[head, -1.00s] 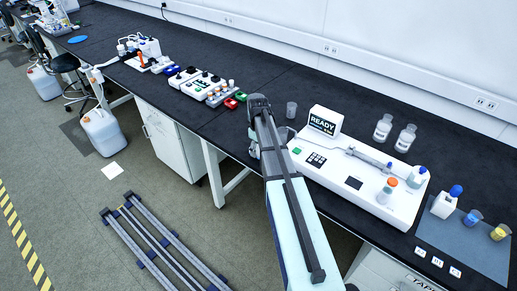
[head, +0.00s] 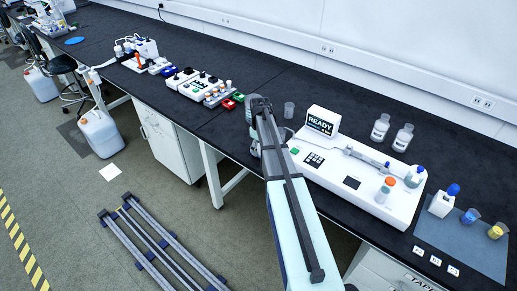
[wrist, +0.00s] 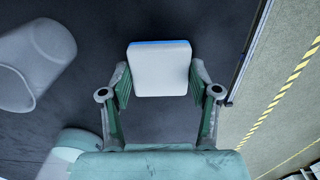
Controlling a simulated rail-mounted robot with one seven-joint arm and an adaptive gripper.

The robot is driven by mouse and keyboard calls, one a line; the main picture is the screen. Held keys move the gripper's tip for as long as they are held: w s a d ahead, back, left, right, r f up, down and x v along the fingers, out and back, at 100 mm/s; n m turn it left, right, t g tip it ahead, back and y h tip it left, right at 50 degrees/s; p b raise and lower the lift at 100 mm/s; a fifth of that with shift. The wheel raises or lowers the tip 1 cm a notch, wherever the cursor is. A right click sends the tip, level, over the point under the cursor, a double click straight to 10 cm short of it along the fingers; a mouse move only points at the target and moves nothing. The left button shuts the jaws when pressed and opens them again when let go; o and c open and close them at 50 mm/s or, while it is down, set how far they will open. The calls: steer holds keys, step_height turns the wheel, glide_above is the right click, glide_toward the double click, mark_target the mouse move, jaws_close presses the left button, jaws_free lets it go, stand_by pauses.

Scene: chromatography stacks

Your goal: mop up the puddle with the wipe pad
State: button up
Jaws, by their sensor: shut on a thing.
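The wipe pad (wrist: 160,72) is a white square block with a blue edge along its far side, seen in the wrist view. My gripper (wrist: 160,84) is shut on it, with one green-lined finger on each side. The pad is over the black bench top; I cannot tell whether it touches the bench. In the head view my arm's end is over the bench's front part, left of the READY unit, and hides the pad. I cannot make out the puddle in either view.
An empty clear cup (head: 289,110) stands close to my gripper; it also shows in the wrist view (wrist: 30,62). The white READY unit (head: 345,178) is to the right. Coloured racks and boxes (head: 205,85) stand to the left. The bench's front edge (wrist: 243,62) is near the pad.

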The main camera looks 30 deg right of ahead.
mark_target(254, 157)
steer(key=shift+s+a, duration=0.1)
steer(key=shift+a, duration=0.1)
steer(key=shift+s+a, duration=0.4)
steer(key=shift+a, duration=0.45)
steer(key=shift+s+a, duration=0.35)
steer(key=shift+a, duration=0.45)
steer(key=shift+w+d, duration=0.1)
steer(key=shift+w, duration=0.05)
steer(key=shift+w+d, duration=0.25)
steer(key=shift+w, duration=0.35)
steer(key=shift+w+d, duration=0.2)
steer(key=shift+w, duration=0.4)
steer(key=shift+s, duration=0.1)
steer(key=shift+s+d, duration=0.4)
steer(key=shift+s, duration=0.5)
steer(key=shift+s+d, duration=0.4)
steer(key=shift+s, duration=0.45)
steer(key=shift+w, duration=0.15)
steer(key=shift+w+a+p, duration=0.35)
steer(key=shift+w+a, duration=0.05)
steer(key=shift+w, duration=0.4)
steer(key=shift+r, duration=0.1)
